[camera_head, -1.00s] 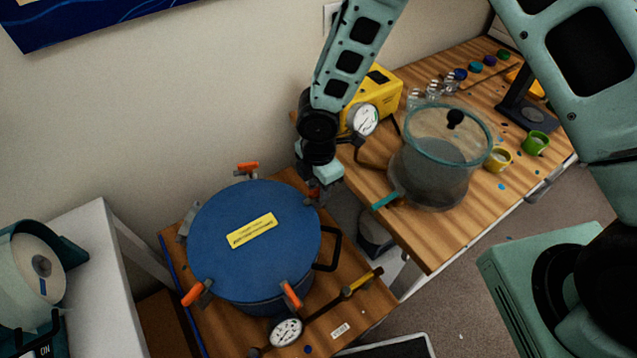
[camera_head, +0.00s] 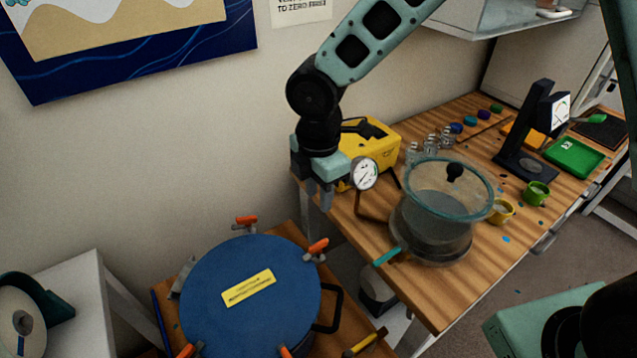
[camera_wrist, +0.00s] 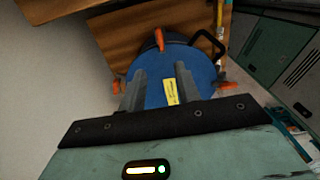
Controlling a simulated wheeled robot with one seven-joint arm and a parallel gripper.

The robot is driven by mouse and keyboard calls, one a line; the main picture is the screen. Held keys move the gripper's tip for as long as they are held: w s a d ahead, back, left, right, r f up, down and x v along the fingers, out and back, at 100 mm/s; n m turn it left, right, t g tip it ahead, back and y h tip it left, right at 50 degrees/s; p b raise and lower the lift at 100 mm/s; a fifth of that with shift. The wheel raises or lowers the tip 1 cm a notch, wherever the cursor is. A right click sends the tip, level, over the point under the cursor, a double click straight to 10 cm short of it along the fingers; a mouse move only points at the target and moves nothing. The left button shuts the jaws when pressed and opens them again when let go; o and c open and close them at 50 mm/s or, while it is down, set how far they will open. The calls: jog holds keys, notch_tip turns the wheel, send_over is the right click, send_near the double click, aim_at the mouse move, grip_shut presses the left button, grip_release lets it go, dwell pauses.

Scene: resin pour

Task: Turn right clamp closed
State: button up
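The pot with a blue lid (camera_head: 250,305) stands at the lower left in the head view; its lid also shows in the wrist view (camera_wrist: 150,95). The right clamp (camera_head: 317,248) has an orange handle at the lid's right rear edge, slanting up and right. In the wrist view the clamp (camera_wrist: 160,38) appears beyond the fingertips, its handle upright in the picture. My gripper (camera_head: 325,195) hangs above and behind this clamp, apart from it. In the wrist view its two fingers (camera_wrist: 158,78) are spread with nothing between them.
Other orange-handled clamps sit around the lid, one at the back (camera_head: 245,222). A black pot handle (camera_head: 332,310) juts out near the right clamp.

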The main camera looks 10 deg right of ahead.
jog(key=shift+r, duration=1.1)
jog(key=s+d+r+m+b, duration=0.1)
jog(key=s+d+m+b, duration=0.1)
jog(key=s+m, duration=0.5)
jog(key=s+d+r+m+b, duration=0.1)
jog(key=s+d+m+b, duration=0.1)
jog(key=s+m, duration=0.6)
jog(key=s+d, duration=0.1)
jog(key=s, duration=0.4)
jog(key=shift+d+r+y, duration=0.3)
jog(key=shift+r, duration=0.1)
